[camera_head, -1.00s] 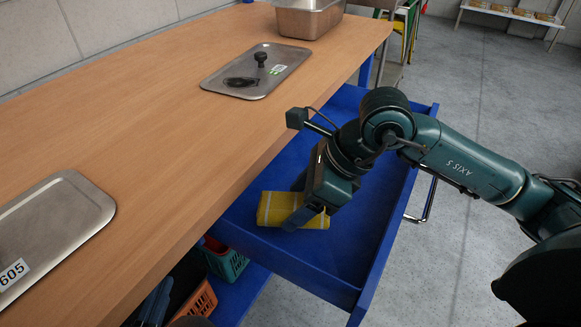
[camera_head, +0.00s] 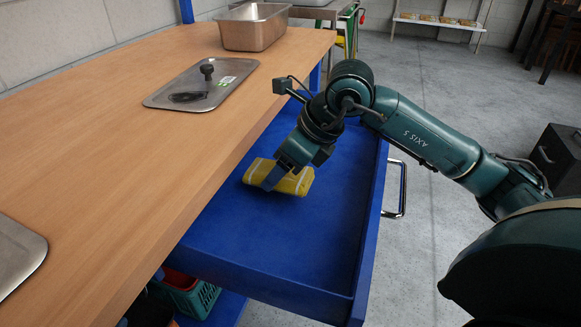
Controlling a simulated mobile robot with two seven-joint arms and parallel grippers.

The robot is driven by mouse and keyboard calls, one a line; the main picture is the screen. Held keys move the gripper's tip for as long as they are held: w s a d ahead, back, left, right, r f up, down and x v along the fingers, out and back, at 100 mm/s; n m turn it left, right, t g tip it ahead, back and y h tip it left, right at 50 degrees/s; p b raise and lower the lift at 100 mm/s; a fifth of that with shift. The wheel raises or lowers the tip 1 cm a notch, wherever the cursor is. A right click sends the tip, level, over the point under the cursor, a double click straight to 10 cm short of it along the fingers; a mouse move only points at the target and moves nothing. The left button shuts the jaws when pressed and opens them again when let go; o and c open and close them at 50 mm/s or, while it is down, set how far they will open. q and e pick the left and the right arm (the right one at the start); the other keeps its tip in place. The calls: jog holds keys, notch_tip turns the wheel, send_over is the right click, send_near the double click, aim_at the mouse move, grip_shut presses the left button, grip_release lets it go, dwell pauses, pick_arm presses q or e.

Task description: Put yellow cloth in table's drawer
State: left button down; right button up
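The yellow cloth (camera_head: 296,184), folded with pale stripes, is over the inside of the open blue drawer (camera_head: 280,240). My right gripper (camera_head: 272,178) comes in from the right and points down at the cloth. One finger lies across its near side, and the far finger is hidden. The gripper appears shut on the cloth. Whether the cloth touches the drawer floor is hard to tell. The drawer is pulled out from under the wooden table (camera_head: 130,165), and no other thing shows inside it. My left gripper is not in view.
Another metal lid (camera_head: 15,255) lies at the left edge. A green basket (camera_head: 195,298) sits below the drawer. Grey floor is free beyond the drawer handle (camera_head: 402,188).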

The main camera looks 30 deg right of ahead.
jog(key=w+d, duration=0.3)
jog(key=d, duration=0.1)
jog(key=shift+w, duration=0.25)
notch_tip(320, 180, down, 3)
jog(key=shift+f+b, duration=0.1)
jog(key=shift+b, duration=0.9)
jog(key=shift+f, duration=0.25)
jog(key=shift+r, duration=0.1)
jog(key=o, duration=0.9)
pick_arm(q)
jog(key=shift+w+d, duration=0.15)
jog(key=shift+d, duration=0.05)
